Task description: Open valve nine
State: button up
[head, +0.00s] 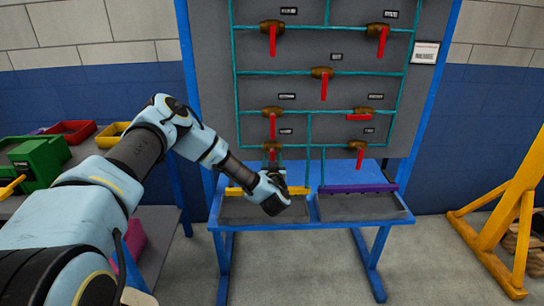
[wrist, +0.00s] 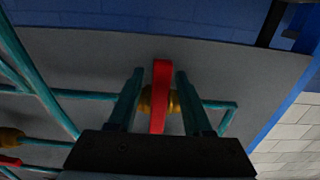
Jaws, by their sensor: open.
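A grey panel (head: 340,55) carries several brass valves with red handles on teal pipes. The labels are too small to read, so I cannot tell which is numbered nine. My gripper (head: 272,182) is at the lower left of the panel, just below the bottom left valve (head: 272,145). In the wrist view, my gripper (wrist: 157,88) is open, its fingers on either side of a red handle (wrist: 162,78). The handle stands across its brass body (wrist: 174,101) and the teal pipe. I see gaps beside the handle; contact is not clear.
Another valve (head: 361,112) to the right has its handle lying sideways. A blue bench (head: 374,230) with grey trays stands below the panel. Coloured bins (head: 70,131) and a green box (head: 40,160) are at left. A yellow frame (head: 510,215) stands at right.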

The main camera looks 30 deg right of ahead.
jog(key=shift+w+d, duration=0.15)
jog(key=shift+w, duration=0.1)
grip_shut()
dwell(0.3)
dwell(0.9)
